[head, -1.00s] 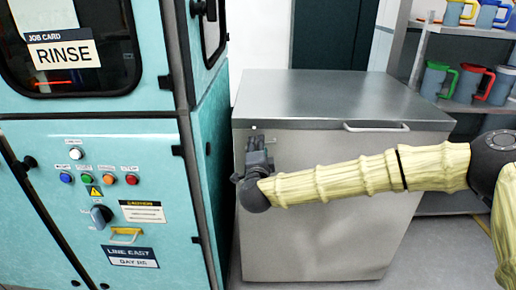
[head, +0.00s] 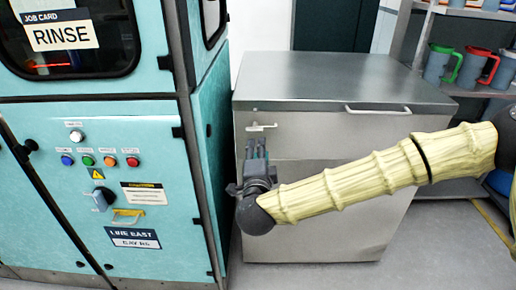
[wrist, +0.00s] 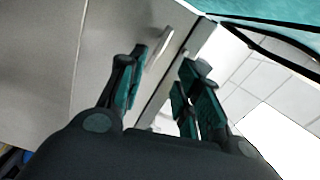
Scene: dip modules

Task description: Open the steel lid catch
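The steel lid catch (head: 261,127) is a small light bar on the upper left front of a steel chest (head: 330,215), just below its lid (head: 330,78). The lid is down. My gripper (head: 256,148) is just below the catch in the head view, fingers pointing up. In the wrist view my gripper (wrist: 166,64) is open, with a gap between its two dark green fingers. A pale bar, likely the catch (wrist: 158,47), shows near the left fingertip. I cannot tell whether they touch. Nothing is held.
A teal machine (head: 115,195) with buttons and a job card stands close at the left, with a narrow gap to the chest. A lid handle (head: 378,110) sits to the right of the catch. A shelf with mugs (head: 462,67) is at the back right.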

